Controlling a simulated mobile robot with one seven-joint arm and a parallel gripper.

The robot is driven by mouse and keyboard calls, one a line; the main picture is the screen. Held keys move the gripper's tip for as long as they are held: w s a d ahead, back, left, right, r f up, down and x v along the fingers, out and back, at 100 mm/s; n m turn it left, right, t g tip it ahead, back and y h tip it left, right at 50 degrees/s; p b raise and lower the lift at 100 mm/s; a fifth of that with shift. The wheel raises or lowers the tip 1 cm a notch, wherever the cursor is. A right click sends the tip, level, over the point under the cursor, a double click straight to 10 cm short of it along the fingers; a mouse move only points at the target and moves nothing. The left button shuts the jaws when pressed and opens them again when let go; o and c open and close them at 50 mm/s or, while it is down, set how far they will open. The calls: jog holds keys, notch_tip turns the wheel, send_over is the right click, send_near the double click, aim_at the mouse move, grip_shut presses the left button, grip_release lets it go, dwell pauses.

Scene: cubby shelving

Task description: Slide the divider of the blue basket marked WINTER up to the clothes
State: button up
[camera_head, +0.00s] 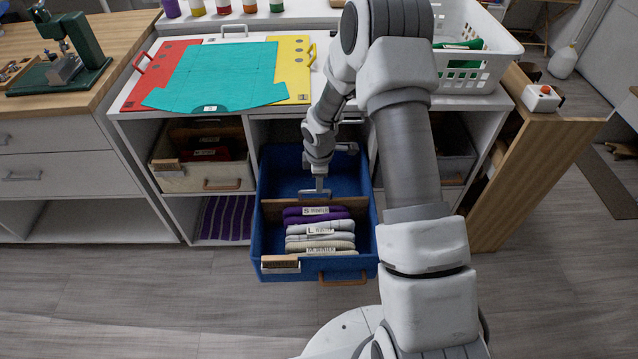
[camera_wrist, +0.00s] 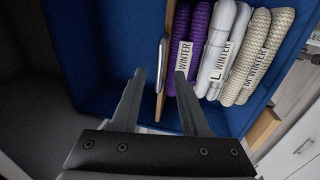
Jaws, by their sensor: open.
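The blue basket (camera_head: 262,240) is pulled out of the middle cubby, and its blue wall also shows in the wrist view (camera_wrist: 95,50). The clothes are purple, pale grey and beige, with labels reading WINTER in the wrist view (camera_wrist: 228,55). The divider's edge (camera_wrist: 169,30) is close to the purple clothes; I cannot tell whether they touch. My gripper (camera_head: 315,192) is open, its fingers (camera_wrist: 160,78) seemingly on either side of the divider.
The basket's back part behind the divider is empty. A beige basket (camera_head: 190,180) sits in the left cubby and a dark one at the right, partly behind my arm.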

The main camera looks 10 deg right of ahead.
notch_tip(320, 180, up, 13)
jog(key=s+p, duration=0.2)
jog(key=shift+s+a, duration=0.25)
jog(key=shift+s, duration=0.05)
jog(key=shift+r, duration=0.15)
jog(key=s+d+r+m+t+h+p, duration=0.15)
jog(key=s+r+m, duration=0.3)
jog(key=r, duration=0.55)
jog(key=s+r+m+p, duration=0.25)
jog(key=s+r, duration=0.25)
jog(key=r, duration=0.6)
jog(key=s+a+r+m+t+y+p, duration=0.1)
jog(key=s+r+m, duration=0.3)
jog(key=s, duration=0.4)
jog(key=s+r+m+t+y+p, duration=0.1)
jog(key=s+r+m+p, duration=0.1)
jog(key=s+r+m, duration=0.2)
jog(key=s+r, duration=0.3)
jog(key=s, duration=0.2)
jog(key=shift+s+a+r+m, duration=0.2)
jog(key=shift+a+r+m, duration=0.05)
jog(key=shift+a+m, duration=0.15)
